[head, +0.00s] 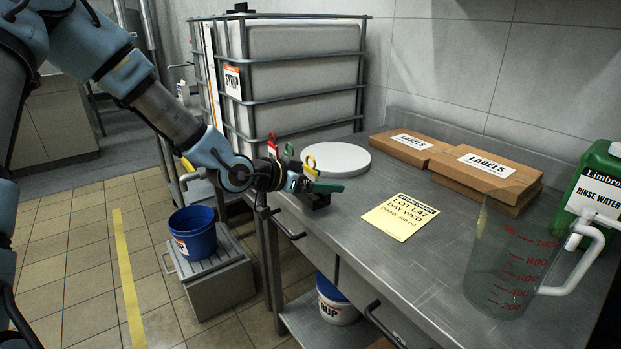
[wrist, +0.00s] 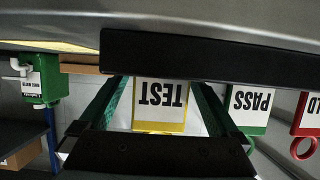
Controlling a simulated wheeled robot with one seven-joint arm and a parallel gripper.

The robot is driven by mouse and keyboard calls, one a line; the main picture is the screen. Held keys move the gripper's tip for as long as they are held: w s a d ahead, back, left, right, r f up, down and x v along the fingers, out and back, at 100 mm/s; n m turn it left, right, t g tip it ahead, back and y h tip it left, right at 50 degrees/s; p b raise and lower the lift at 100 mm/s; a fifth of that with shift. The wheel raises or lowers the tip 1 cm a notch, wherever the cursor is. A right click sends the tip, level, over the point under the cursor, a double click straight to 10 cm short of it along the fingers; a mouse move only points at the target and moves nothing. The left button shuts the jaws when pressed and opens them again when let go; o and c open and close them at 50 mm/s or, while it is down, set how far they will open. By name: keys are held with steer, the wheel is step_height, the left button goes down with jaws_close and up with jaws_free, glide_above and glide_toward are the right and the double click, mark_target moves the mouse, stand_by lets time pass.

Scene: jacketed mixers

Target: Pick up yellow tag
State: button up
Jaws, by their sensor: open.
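The yellow tag (head: 311,174) stands in a black holder (head: 319,203) near the front left edge of the steel bench. In the wrist view, which is upside down, the yellow tag (wrist: 160,97) reads TEST and appears between my fingers. My gripper (head: 318,187) is open with its teal fingers at the tag's level. In the wrist view my gripper (wrist: 162,88) has a finger on each side of the tag, with gaps. I cannot tell how deep the tag sits between them. The holder (wrist: 200,57) hides the tag's lower end there.
A green PASS tag (wrist: 248,103) and a red tag (wrist: 308,118) stand close beside it. A white round disc (head: 323,158) lies behind, near the caged SYRUP tank (head: 290,75). A yellow lot sheet (head: 400,217), label boxes (head: 486,172) and a clear jug (head: 505,260) are to the right.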

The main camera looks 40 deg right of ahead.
steer(key=c, duration=1.4)
